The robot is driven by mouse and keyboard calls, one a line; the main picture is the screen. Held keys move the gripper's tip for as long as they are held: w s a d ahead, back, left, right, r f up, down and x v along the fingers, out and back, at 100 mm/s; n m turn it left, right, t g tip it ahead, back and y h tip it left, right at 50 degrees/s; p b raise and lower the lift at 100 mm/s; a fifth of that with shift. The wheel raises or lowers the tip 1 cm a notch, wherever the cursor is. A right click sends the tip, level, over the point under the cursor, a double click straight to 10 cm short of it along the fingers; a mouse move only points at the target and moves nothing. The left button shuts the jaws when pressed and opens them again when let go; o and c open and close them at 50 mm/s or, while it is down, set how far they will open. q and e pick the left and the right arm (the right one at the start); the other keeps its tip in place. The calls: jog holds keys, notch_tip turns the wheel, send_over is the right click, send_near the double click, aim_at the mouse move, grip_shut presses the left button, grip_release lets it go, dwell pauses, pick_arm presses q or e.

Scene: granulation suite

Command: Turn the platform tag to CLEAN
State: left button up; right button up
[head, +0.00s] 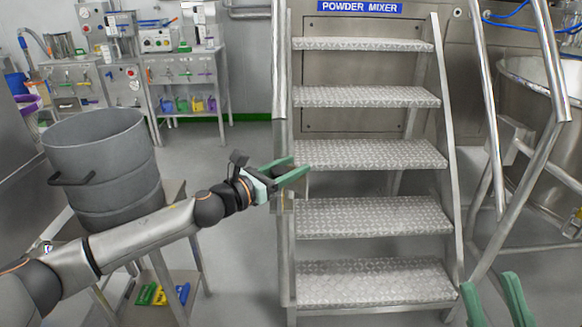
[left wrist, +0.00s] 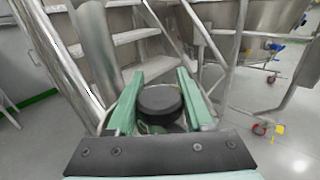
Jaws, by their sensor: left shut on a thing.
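My left gripper (head: 288,172) reaches the left side rail of the metal steps, about level with the middle treads. In the left wrist view its green fingers (left wrist: 158,95) are on either side of a black round knob (left wrist: 160,99) and are shut on it. No tag lettering can be read in either view, so I cannot tell which side or word the platform tag shows. A small metal bracket (head: 284,203) is on the rail just below the left gripper. My right gripper (head: 493,298) is at the bottom right, its two green fingers apart with nothing visible between them.
The steps (head: 370,212) lead up under a blue POWDER MIXER sign (head: 360,8). A grey drum (head: 105,170) stands on a metal table at left, beside my left arm. Handrails (head: 535,150) and a steel vessel are at right. Grey floor is open behind my left arm.

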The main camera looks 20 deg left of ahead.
pick_arm(q)
grip_shut()
